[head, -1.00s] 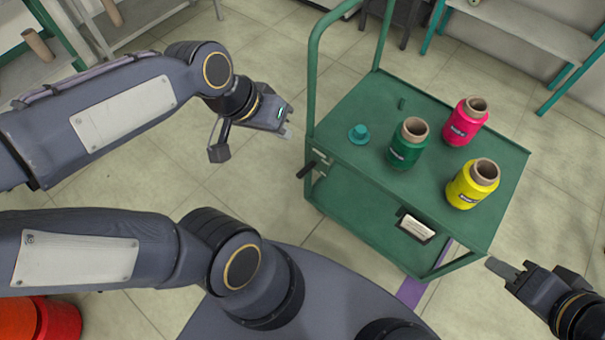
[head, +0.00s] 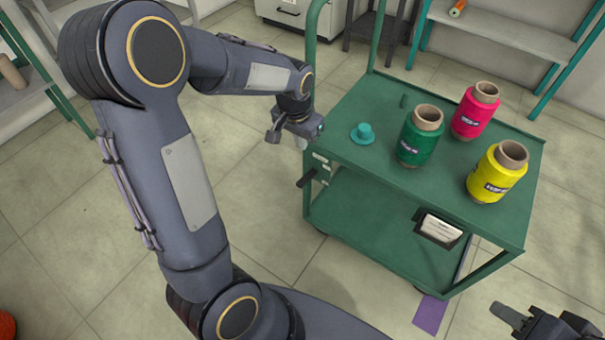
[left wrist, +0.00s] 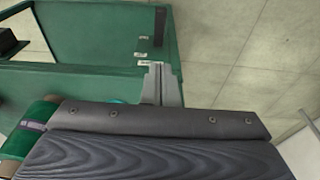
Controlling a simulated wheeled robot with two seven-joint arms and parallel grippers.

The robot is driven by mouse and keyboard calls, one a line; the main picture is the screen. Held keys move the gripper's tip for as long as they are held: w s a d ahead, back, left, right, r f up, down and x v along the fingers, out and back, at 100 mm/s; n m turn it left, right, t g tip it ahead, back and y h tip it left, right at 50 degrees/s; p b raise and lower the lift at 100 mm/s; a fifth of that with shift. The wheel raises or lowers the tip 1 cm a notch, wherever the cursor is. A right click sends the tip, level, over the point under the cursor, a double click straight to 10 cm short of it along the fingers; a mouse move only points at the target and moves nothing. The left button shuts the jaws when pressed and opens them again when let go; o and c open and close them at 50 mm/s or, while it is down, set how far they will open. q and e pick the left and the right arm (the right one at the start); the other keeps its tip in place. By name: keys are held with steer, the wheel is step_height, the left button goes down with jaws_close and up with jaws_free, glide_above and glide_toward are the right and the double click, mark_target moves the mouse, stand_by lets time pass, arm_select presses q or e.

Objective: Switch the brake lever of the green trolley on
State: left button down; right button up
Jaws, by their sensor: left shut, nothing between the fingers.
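The green trolley (head: 365,150) stands right of centre in the head view. Its brake lever (head: 306,178), a dark handle, sticks out from the left end below the top shelf, beside small white labels. In the left wrist view a dark upright bar (left wrist: 160,24) beside the labels may be this lever. My left gripper (head: 301,143) is shut and empty, at the trolley's left edge just above the lever and apart from it. Its closed fingers also show in the left wrist view (left wrist: 160,72). My right gripper (head: 498,310) is at the bottom right, partly cut off, away from the trolley.
On the trolley top stand a green spool (head: 419,137), a pink spool (head: 475,112), a yellow spool (head: 496,174) and a small teal knob-like piece (head: 363,133). Floor left of the trolley is clear.

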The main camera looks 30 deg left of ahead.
arm_select(q)
steer(key=b, duration=0.4)
glide_toward(300, 182)
steer(key=w+f, duration=0.2)
steer(key=f, duration=0.1)
steer(key=w+f, duration=0.1)
steer(key=f, duration=0.1)
steer(key=shift+w+d, duration=0.15)
steer(key=shift+d, duration=0.05)
steer(key=shift+s+f, duration=0.25)
steer(key=shift+f, duration=0.5)
steer(key=shift+b, duration=0.35)
steer(key=shift+s+f+t+b, duration=0.3)
steer(key=shift+f+t+b, duration=0.15)
steer(key=shift+b, duration=0.55)
steer(key=t+b, duration=0.1)
steer(key=s+f+t+b, duration=0.1)
steer(key=b, duration=0.1)
steer(key=shift+f, duration=0.3)
steer(key=shift+s+a+f+b, duration=0.1)
steer(key=shift+s+f+b, duration=0.1)
steer(key=shift+f+b, duration=0.4)
steer(key=shift+s+f+b, duration=0.25)
steer(key=shift+f+b, duration=0.3)
steer(key=shift+b, duration=0.05)
steer(key=shift+f, duration=0.1)
